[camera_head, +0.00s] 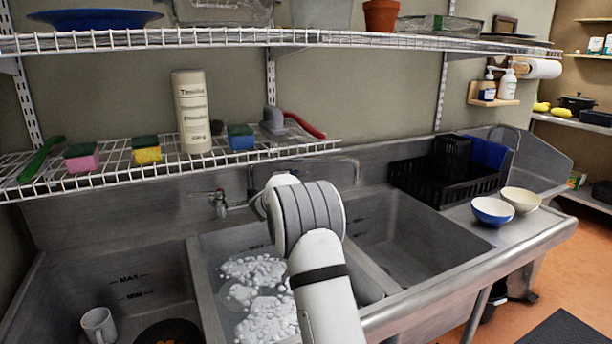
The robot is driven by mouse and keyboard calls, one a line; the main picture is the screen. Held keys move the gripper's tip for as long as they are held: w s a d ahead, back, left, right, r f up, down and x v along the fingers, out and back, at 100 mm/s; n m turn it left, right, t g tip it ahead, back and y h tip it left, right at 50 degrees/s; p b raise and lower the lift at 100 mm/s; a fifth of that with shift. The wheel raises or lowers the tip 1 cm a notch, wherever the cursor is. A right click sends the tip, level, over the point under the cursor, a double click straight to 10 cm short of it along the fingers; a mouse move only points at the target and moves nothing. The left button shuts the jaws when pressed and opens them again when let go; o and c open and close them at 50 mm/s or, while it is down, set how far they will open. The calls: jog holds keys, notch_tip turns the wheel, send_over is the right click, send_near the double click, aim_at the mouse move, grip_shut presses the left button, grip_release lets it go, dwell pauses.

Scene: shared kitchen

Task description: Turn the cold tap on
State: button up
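A metal tap fitting (220,203) with a small handle shows on the sink's back wall, left of my arm. A metal spout (345,163) shows on the right of my arm, above the middle and right basins. The tap parts between them are hidden behind my white and grey arm. I cannot tell which handle is the cold one or how it is turned. My arm reaches up over the middle basin to the back wall. My gripper is hidden behind the arm's last links, so its fingers and any contact with a tap do not show.
The middle basin holds foamy water (262,290). A mug (98,325) stands in the left basin. A wire shelf (110,182) with sponges and a bottle (191,110) hangs above the taps. A black rack (425,187) and two bowls (492,211) are at the right.

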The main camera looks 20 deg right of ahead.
aim_at(303, 175)
jog(key=p+x, duration=0.1)
jog(key=x, duration=0.6)
jog(key=shift+w+d, duration=0.1)
jog(key=shift+d, duration=0.05)
grip_shut()
dwell(0.5)
